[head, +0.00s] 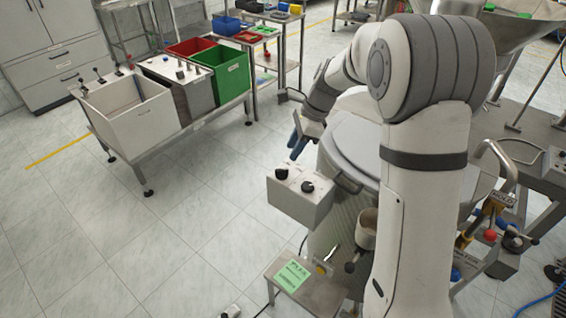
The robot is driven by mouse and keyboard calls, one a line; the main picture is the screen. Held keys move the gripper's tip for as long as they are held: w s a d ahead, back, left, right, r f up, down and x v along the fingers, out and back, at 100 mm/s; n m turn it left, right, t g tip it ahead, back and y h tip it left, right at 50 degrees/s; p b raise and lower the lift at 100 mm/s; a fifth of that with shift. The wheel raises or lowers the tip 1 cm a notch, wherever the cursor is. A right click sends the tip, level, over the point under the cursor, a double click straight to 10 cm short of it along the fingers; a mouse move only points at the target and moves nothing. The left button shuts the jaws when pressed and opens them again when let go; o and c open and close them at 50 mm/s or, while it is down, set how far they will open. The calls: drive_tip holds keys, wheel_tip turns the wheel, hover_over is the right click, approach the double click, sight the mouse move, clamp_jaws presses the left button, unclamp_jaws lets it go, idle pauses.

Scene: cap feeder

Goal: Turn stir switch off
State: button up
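A white control box (299,208) with two black knobs on its sloped top is fixed at the side of a large round drum (352,145). The left knob (281,173) and the right knob (308,186) are both in plain view. Their labels are too small to read, so I cannot tell which is the stir switch or how it is set. My gripper (296,152), with blue fingers, points down just above and behind the left knob. It seems apart from the knob. Whether its fingers are open or shut is too small to tell.
A small metal step (318,294) with a green label stands below the box. A curved handle (346,183) is just right of the box. A table with white, red and green bins (131,112) stands at the upper left. The floor left of the box is clear.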

sight(281, 169)
drive_tip(key=x, duration=0.7)
drive_tip(key=shift+a+f+p, duration=0.2)
drive_tip(key=shift+f+p, duration=0.1)
drive_tip(key=shift+p, duration=0.1)
drive_tip(key=shift+c, duration=0.3)
clamp_jaws()
